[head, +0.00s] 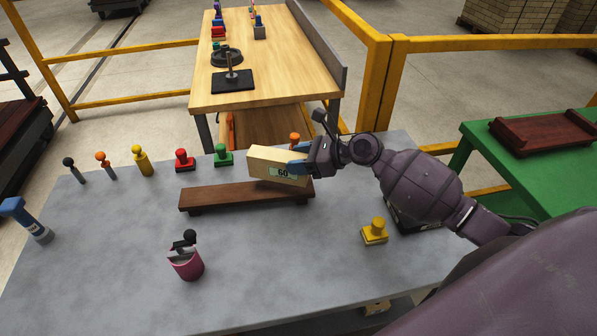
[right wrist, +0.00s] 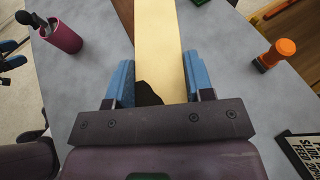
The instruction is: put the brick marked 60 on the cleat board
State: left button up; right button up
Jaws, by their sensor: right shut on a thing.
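The pale yellow brick marked 60 (head: 262,165) is in my right gripper (head: 299,160), whose blue fingers are shut on its right end. The right wrist view shows the brick (right wrist: 158,40) between both fingers (right wrist: 158,80). The long brown board (head: 225,197), raised on low cleats on the grey table, lies under and in front of the brick. The brick is over the board's right half; whether it touches the board cannot be told. Part of the board's right end is hidden by the brick.
Several stamps stand along the grey table's back edge, including red (head: 185,160), green (head: 223,155) and orange (head: 295,139). A yellow stamp (head: 375,232) and a maroon cup (head: 187,264) stand in front. A red-brown tray (head: 545,134) lies on the green table (head: 500,165).

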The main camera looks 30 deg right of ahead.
notch_tip(320, 180, down, 4)
jog(key=shift+b, duration=0.55)
jog(key=shift+r, duration=0.1)
jog(key=o, duration=0.9)
jog(key=shift+f, duration=0.2)
jog(key=shift+r, duration=0.2)
jog(key=p+v, duration=0.1)
jog(key=v, duration=1.1)
